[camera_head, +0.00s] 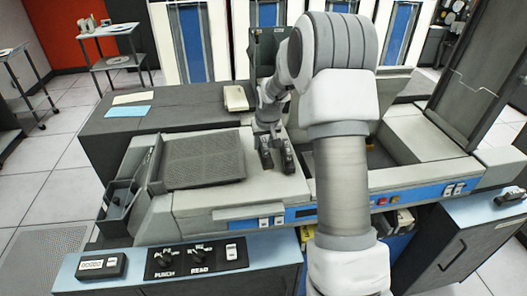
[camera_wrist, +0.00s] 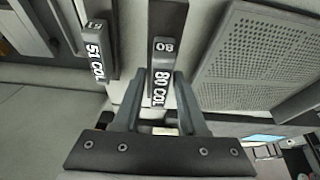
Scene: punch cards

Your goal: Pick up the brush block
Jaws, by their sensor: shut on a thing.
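Two dark narrow blocks with white lettering stand side by side on the machine's light top in the head view. The one marked 80 COL (camera_head: 264,154) is on the left, by the perforated plate. The one marked 51 COL (camera_head: 288,156) is on its right. In the wrist view my gripper (camera_wrist: 160,82) is shut on the 80 COL brush block (camera_wrist: 163,88), one finger on each side. The 51 COL block (camera_wrist: 97,52) is just left of the fingers there. The head view shows my gripper (camera_head: 267,128) low over the blocks, its fingertips partly hidden.
The perforated plate (camera_head: 205,158) lies close to the left of the blocks. An open bay (camera_head: 385,155) is to the right, partly behind my arm. A blue control strip (camera_head: 300,213) runs along the machine's front. A small beige box (camera_head: 235,98) sits behind.

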